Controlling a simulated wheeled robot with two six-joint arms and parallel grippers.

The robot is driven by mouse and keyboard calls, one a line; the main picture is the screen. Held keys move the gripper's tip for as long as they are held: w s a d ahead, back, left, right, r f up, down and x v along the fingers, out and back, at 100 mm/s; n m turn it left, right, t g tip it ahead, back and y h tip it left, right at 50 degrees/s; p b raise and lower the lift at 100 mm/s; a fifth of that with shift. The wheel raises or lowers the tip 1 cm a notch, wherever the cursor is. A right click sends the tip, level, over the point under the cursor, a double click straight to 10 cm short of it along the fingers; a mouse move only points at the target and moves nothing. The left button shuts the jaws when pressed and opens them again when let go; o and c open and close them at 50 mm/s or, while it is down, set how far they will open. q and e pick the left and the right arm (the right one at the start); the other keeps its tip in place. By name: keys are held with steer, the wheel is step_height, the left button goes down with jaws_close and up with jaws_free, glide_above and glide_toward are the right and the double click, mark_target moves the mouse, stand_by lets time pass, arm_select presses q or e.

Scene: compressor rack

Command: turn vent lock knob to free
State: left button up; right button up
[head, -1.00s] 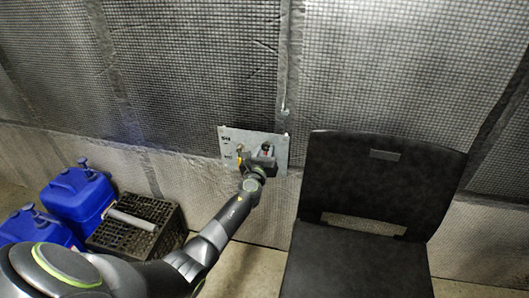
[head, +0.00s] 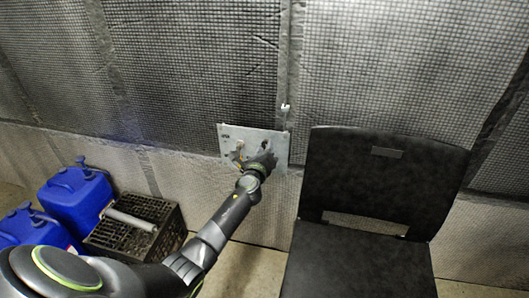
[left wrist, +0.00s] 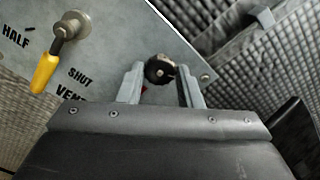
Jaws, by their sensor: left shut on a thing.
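The vent lock knob (left wrist: 159,70) is a dark round knob on the grey metal panel (left wrist: 110,30), seen in the left wrist view. My left gripper (left wrist: 160,88) has its two fingers on either side of the knob and is shut on it. In the head view the left gripper (head: 264,158) is at the right part of the panel (head: 232,133), and it hides most of the knob. A yellow-handled lever (left wrist: 45,70) is on the panel to the left, near the words HALF, SHUT and VENT. My right gripper is not in view.
A black chair (head: 385,185) stands close to the right of the panel. Blue jugs (head: 75,195) and a black crate (head: 165,215) with a grey cylinder sit on the floor at left. Quilted padding (head: 200,70) covers the wall.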

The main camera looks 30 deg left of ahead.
arm_select(q)
steer(key=shift+f+n+b, duration=0.2)
steer(key=shift+n+b, duration=2.6)
steer(key=shift+n, duration=3.6)
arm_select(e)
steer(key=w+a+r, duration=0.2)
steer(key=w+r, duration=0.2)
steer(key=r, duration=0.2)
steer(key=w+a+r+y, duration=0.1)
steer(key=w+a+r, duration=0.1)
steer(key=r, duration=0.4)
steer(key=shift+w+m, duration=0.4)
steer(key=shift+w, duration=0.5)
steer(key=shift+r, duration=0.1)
arm_select(q)
steer(key=o, duration=1)
steer(key=shift+r, duration=0.1)
steer(key=shift+s, duration=0.1)
